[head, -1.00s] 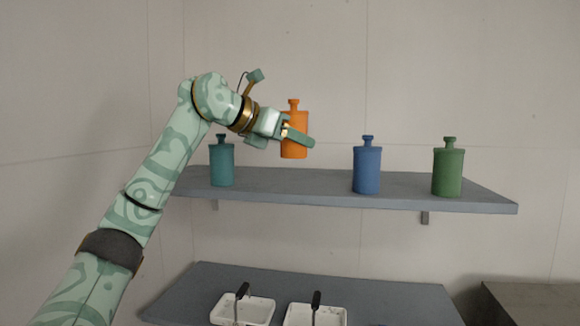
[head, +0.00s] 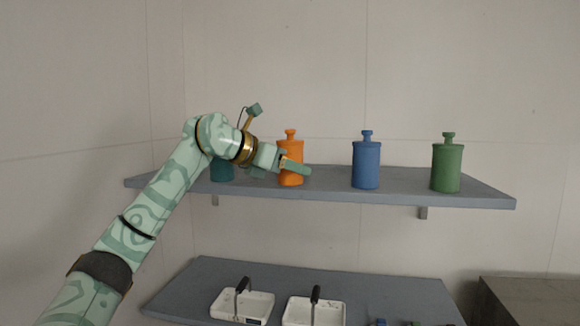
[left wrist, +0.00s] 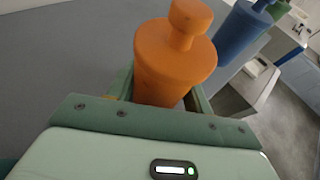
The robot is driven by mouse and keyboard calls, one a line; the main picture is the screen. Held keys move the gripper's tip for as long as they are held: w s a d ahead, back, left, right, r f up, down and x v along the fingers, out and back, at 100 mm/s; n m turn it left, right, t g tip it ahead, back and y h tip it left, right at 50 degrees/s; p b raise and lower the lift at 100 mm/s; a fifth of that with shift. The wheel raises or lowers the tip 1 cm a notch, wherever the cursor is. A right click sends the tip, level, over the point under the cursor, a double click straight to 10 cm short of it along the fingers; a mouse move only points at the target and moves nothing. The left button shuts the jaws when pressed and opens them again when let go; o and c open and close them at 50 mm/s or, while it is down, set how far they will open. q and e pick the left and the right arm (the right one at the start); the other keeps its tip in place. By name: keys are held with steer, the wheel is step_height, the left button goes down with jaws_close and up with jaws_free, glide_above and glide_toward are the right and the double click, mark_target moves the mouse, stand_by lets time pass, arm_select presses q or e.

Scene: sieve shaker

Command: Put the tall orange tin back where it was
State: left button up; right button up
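The tall orange tin (head: 290,145) is upright at the upper shelf (head: 400,190), between the teal tin (head: 222,172) and the blue tin. Its base is level with the other tins and looks to rest on the shelf. My left gripper (head: 292,168) has its fingers around the tin's lower body. In the left wrist view the orange tin (left wrist: 175,65) stands between the two fingers, which look closed against its sides. The tin's base is hidden there. My arm partly covers the teal tin. My right gripper is in neither view.
The blue tin (head: 366,165) and the green tin (head: 446,165) stand to the right on the same shelf, with free room between them. Below, a lower shelf (head: 390,300) carries two white trays (head: 250,305) with black handles.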

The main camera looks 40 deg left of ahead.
arm_select(q)
steer(key=shift+o, duration=1.1)
steer(key=shift+r, duration=0.1)
steer(key=shift+s+a+r, duration=0.15)
steer(key=b+v, duration=0.2)
steer(key=v, duration=0.9)
steer(key=shift+s, duration=0.3)
steer(key=shift+a, duration=0.1)
